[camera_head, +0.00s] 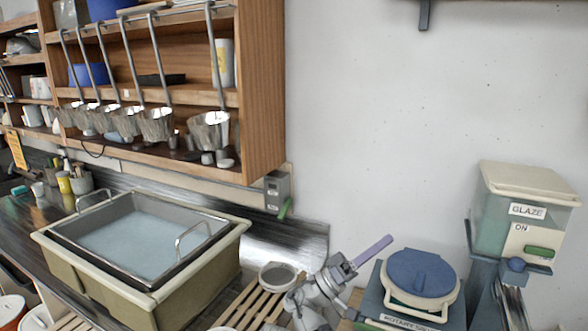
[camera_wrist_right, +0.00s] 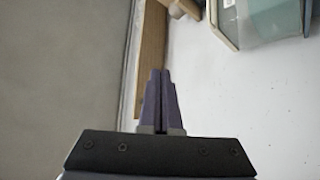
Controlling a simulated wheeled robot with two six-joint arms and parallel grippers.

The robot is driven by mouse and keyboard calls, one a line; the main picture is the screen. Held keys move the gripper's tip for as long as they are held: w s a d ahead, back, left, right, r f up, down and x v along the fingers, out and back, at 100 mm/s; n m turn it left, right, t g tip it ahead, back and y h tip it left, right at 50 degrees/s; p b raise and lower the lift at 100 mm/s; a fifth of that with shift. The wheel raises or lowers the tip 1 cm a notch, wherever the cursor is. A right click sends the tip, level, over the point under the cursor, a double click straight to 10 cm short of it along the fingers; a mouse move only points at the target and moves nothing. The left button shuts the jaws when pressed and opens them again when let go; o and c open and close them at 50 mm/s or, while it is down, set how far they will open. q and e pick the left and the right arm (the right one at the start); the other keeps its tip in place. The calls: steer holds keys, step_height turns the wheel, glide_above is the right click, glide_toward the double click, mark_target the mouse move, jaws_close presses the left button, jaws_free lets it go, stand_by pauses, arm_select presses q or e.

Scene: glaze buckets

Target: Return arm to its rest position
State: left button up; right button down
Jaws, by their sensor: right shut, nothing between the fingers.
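My right gripper (camera_head: 373,251) is at the lower middle of the head view, its purple fingers pointing up and to the right. It is raised in front of the white wall, beside the blue-lidded pot. In the right wrist view the two purple fingers (camera_wrist_right: 160,100) are pressed together with nothing between them. My left gripper is in neither view.
A basin (camera_head: 140,230) of pale blue liquid stands on the counter at left. Metal ladles (camera_head: 155,122) hang from the wooden shelf. A blue-lidded pot (camera_head: 420,272) and a GLAZE dispenser (camera_head: 525,215) stand at right. A slatted wooden rack (camera_head: 250,303) lies below.

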steer(key=d+f+n+g+y, duration=0.1)
steer(key=d+f+n+y, duration=0.2)
steer(key=d+f+y, duration=0.55)
steer(key=s+d+f+n+g+y, duration=0.1)
steer(key=s+f+y, duration=0.15)
steer(key=f, duration=0.65)
steer(key=s+d+f+g+y, duration=0.1)
steer(key=s+f+y, duration=0.15)
steer(key=f, duration=0.65)
arm_select(q)
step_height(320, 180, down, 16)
steer(key=b, duration=1.6)
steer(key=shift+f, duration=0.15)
arm_select(e)
steer(key=s+a+f+n+y, duration=0.3)
steer(key=s+a+f+y, duration=0.1)
steer(key=a+f, duration=0.7)
steer(key=s+a+f+n+g+y, duration=0.1)
steer(key=s+a+f+y, duration=0.3)
steer(key=a+f, duration=0.8)
step_height(320, 180, down, 2)
steer(key=shift+s+n+g+y, duration=0.3)
steer(key=shift+s+n+y, duration=0.1)
steer(key=shift+n+y, duration=0.65)
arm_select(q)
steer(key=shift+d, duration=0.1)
